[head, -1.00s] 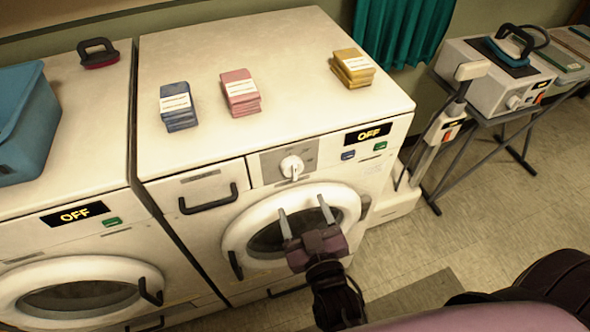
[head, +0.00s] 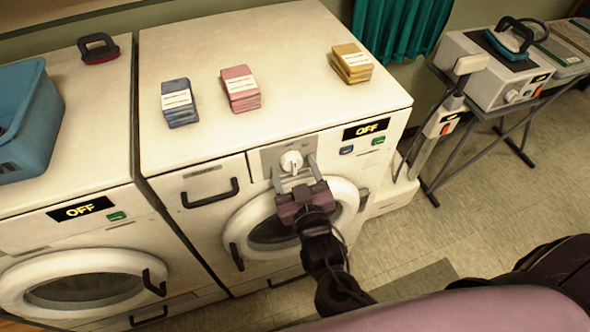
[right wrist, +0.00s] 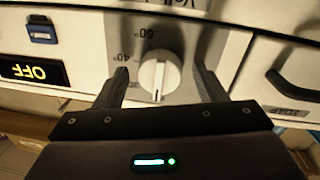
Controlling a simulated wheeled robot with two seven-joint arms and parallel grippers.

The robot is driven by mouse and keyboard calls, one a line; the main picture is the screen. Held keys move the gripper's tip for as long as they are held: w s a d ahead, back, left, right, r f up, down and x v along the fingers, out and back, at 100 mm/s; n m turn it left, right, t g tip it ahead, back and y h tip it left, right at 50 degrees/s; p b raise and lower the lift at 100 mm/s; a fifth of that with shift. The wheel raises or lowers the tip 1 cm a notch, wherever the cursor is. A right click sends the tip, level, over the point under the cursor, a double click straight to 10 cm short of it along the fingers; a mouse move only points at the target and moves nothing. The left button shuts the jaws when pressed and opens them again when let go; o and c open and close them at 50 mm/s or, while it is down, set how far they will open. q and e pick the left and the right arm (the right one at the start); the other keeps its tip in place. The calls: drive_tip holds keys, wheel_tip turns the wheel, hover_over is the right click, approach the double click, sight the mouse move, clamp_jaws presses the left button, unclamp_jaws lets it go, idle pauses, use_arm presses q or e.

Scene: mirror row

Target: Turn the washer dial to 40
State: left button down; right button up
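The washer dial (head: 291,161) is a round white knob on a grey panel of the right-hand washer (head: 215,62). In the right wrist view the dial (right wrist: 158,75) has a dark pointer line at the lower edge of the picture's knob. The numbers 60 and 40 stand at its upper left, with another partly hidden mark below them. My right gripper (head: 295,168) is open at the dial. In the right wrist view its fingers (right wrist: 163,84) stand on either side of the knob, with gaps. My left gripper is not in view.
The washer's display (head: 366,130) reads OFF. A drawer handle (head: 210,194) is left of the dial, and the round door (head: 335,212) is below it. Blue (head: 178,103), pink (head: 240,89) and yellow (head: 351,64) stacks lie on top. A second washer (head: 85,230) stands left.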

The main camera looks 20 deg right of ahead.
drive_tip(key=c, duration=0.9)
drive_tip(key=shift+m, duration=0.3)
drive_tip(key=m, duration=0.3)
drive_tip(key=shift+r+m+p, duration=0.1)
drive_tip(key=shift+m+p, duration=0.3)
drive_tip(key=m, duration=0.5)
drive_tip(key=shift+a+g+y, duration=0.1)
drive_tip(key=shift+g+y, duration=0.2)
drive_tip(key=shift+g, duration=0.1)
drive_tip(key=m, duration=0.2)
drive_tip(key=m+p, duration=0.1)
drive_tip(key=m, duration=0.2)
drive_tip(key=shift+r+y, duration=0.2)
drive_tip(key=shift+y, duration=0.1)
drive_tip(key=shift+m+y, duration=0.3)
drive_tip(key=shift+m, duration=1.8)
